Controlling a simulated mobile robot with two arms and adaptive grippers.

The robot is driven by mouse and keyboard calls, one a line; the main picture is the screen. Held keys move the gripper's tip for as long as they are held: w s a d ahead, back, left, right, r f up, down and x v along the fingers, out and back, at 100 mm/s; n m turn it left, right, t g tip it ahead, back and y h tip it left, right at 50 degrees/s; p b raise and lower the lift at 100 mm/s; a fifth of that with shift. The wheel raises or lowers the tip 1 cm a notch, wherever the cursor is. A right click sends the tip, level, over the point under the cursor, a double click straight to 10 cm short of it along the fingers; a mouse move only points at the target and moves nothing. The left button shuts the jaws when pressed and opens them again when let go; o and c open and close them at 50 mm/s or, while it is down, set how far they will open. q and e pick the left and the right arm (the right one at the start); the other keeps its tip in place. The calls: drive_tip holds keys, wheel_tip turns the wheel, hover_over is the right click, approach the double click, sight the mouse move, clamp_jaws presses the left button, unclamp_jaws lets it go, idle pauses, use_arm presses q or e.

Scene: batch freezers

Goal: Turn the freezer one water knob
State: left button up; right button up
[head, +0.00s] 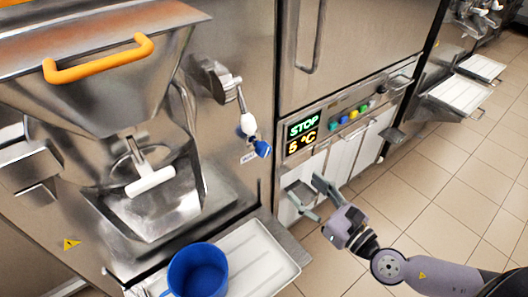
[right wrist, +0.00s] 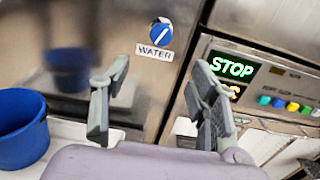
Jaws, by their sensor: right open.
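The blue water knob (head: 262,149) is on the steel front of the left freezer, near its right edge, with a small label beside it. In the right wrist view the round blue knob (right wrist: 161,33) has a white stripe and a WATER label (right wrist: 154,52) below it. My right gripper (head: 310,190) is open and empty, below and to the right of the knob. In the right wrist view its two fingers (right wrist: 158,82) stand apart, with the knob beyond and above the gap. The gripper does not touch the knob. My left gripper is not in view.
A blue bucket (head: 198,272) stands on a white tray (head: 262,258) below the hopper. A white-handled tap (head: 247,122) hangs just above the knob. A lit STOP display (head: 302,127) and coloured buttons (head: 343,119) are to the right. Tiled floor (head: 440,200) is open at right.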

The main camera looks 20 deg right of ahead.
sight(266, 152)
drive_tip(key=p+x, duration=0.4)
drive_tip(key=x, duration=1.2)
drive_tip(key=shift+d, duration=0.1)
drive_tip(key=shift+w+a+f, duration=0.15)
drive_tip(key=shift+w+a, duration=0.1)
drive_tip(key=shift+w, duration=0.3)
drive_tip(key=shift+c, duration=0.2)
drive_tip(key=c, duration=1.1)
drive_tip(key=shift+c, duration=0.2)
